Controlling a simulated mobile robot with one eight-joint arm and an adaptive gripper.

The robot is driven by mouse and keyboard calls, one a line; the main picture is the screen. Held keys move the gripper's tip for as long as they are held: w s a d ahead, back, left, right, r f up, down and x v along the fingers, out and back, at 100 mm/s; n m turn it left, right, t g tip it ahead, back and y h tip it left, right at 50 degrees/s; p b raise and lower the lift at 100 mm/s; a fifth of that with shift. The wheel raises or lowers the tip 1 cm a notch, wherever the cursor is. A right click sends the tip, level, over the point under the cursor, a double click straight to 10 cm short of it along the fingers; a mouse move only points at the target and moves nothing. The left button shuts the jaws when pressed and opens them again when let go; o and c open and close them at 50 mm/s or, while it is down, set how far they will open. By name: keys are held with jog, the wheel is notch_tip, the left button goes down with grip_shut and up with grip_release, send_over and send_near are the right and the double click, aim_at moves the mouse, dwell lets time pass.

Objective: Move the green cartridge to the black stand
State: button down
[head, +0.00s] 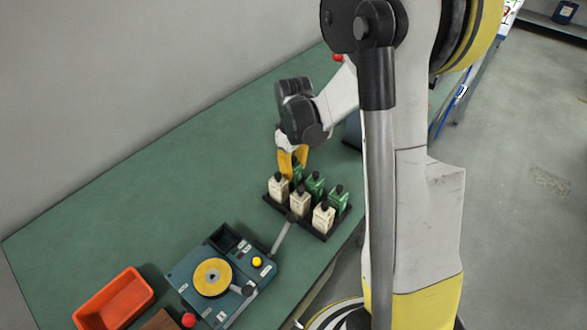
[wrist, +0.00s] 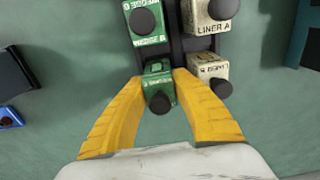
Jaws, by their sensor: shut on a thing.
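My gripper (head: 291,158) points down at the far end of the cartridge rack. Its yellow fingers (wrist: 160,95) are closed on both sides of a green cartridge (wrist: 159,72) with a black cap. That cartridge shows only partly behind the fingers in the head view (head: 297,172). It is in line with the other cartridges; whether it is raised off the rack I cannot tell. A dark box-like thing (head: 352,130), partly hidden by my arm, stands beyond the rack and shows at the left in the wrist view (wrist: 14,84). I cannot tell whether it is the black stand.
The black rack (head: 318,234) also holds green cartridges (head: 315,184) and cream cartridges (head: 300,201) close by. A blue winding machine (head: 190,275) with a yellow disc, a lever and a dark square recess stands left of it. An orange bin (head: 115,300) is farther left. The green tabletop behind is clear.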

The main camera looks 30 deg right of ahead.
aim_at(294, 158)
jog(key=shift+f, duration=0.4)
jog(key=c, duration=1.1)
grip_release()
jog(key=shift+o, duration=0.2)
jog(key=shift+r+p, duration=1.4)
jog(key=shift+r, duration=0.9)
